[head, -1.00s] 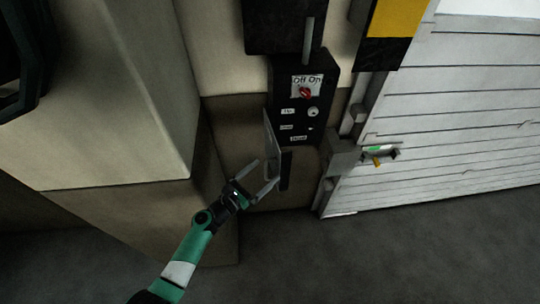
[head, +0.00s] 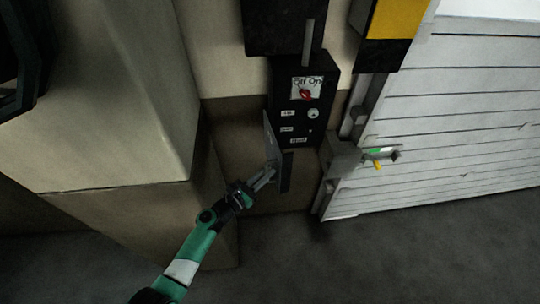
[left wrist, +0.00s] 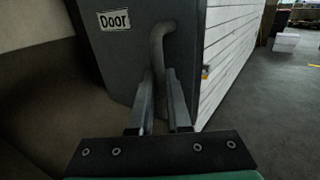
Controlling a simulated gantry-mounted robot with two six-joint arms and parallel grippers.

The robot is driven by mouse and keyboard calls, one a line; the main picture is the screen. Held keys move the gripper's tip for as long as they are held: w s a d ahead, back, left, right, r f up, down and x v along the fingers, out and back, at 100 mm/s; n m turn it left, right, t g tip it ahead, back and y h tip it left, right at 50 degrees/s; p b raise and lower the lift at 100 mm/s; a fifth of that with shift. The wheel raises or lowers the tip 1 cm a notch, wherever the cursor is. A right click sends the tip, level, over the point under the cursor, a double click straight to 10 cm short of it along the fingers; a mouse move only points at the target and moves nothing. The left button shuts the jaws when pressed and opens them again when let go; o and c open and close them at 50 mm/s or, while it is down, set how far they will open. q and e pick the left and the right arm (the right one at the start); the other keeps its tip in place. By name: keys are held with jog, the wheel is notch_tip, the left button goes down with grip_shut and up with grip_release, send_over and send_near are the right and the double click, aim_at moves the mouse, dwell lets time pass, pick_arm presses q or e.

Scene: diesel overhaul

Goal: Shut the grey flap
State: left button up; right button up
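The grey flap (head: 269,138) shows as a narrow, light grey panel in the head view, standing out at an angle at the lower left of the black control box (head: 300,118). My left gripper (head: 271,172) is at its lower end. In the left wrist view, a bent grey handle (left wrist: 158,45) on a dark panel labelled "Door" (left wrist: 115,62) runs down between the fingers of my left gripper (left wrist: 162,105), which are close together around it. The handle's lower end is partly hidden by the fingers. My right gripper is in neither view.
The box carries a red Off/On switch (head: 305,95) and several small labels. A white slatted shutter (head: 450,120) with a small latch (head: 380,154) stands to the right. A beige housing (head: 120,90) is on the left. The grey floor (head: 330,265) in front is clear.

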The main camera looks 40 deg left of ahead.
pick_arm(q)
jog(key=shift+w+d, duration=0.15)
jog(key=shift+w, duration=0.1)
jog(key=shift+c, duration=0.2)
jog(key=w+d+n+y+b, duration=0.1)
jog(key=w+d+y+b, duration=0.1)
jog(key=w, duration=0.1)
jog(key=w+d+n+y+b, duration=0.2)
jog(key=w+d, duration=0.1)
jog(key=shift+w+d+f+g+y+b, duration=0.1)
jog(key=shift+w+d+g+y+b, duration=0.05)
jog(key=shift+d+g+y+b, duration=0.2)
jog(key=shift+a+r, duration=0.1)
jog(key=shift+r, duration=0.1)
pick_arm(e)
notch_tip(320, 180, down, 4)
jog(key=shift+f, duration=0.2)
